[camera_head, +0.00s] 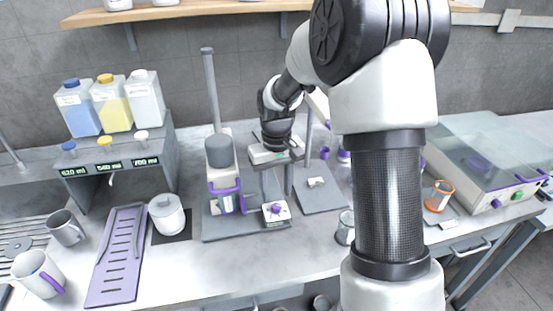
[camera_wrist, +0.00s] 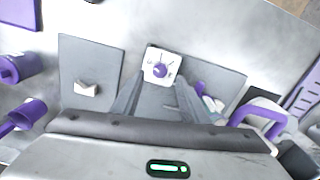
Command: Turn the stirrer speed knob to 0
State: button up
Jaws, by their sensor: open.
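The stirrer's white control box (camera_head: 268,220) sits at the right front of its grey base (camera_head: 225,232) in the head view. Its purple speed knob (camera_head: 276,208) is on top. In the wrist view the knob (camera_wrist: 160,70) shows on the white box face, with small dial marks around it; its exact setting is too small to read. My gripper (camera_head: 277,196) points down above and behind the box, apart from it as far as I can tell. In the wrist view the gripper's open fingers (camera_wrist: 161,88) reach toward the knob, which shows between and just beyond their tips.
The stirrer's upright stand and purple-handled vessel (camera_head: 226,200) are just left of my gripper. A second grey plate with a stand (camera_head: 322,196) is to the right. A white jar (camera_head: 166,213) and purple rack (camera_head: 116,255) stand further left.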

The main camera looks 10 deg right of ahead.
aim_at(277, 207)
notch_tip(277, 207, up, 12)
jog(key=shift+r, duration=0.25)
jog(key=s+r+t+p, duration=0.2)
jog(key=s+r, duration=0.7)
jog(key=s, duration=0.1)
jog(key=s+r+m+t+p, duration=0.1)
jog(key=s+t, duration=0.2)
jog(key=s, duration=1)
jog(key=shift+s+m+t, duration=0.2)
jog(key=shift+m+t, duration=0.1)
jog(key=shift+m, duration=0.1)
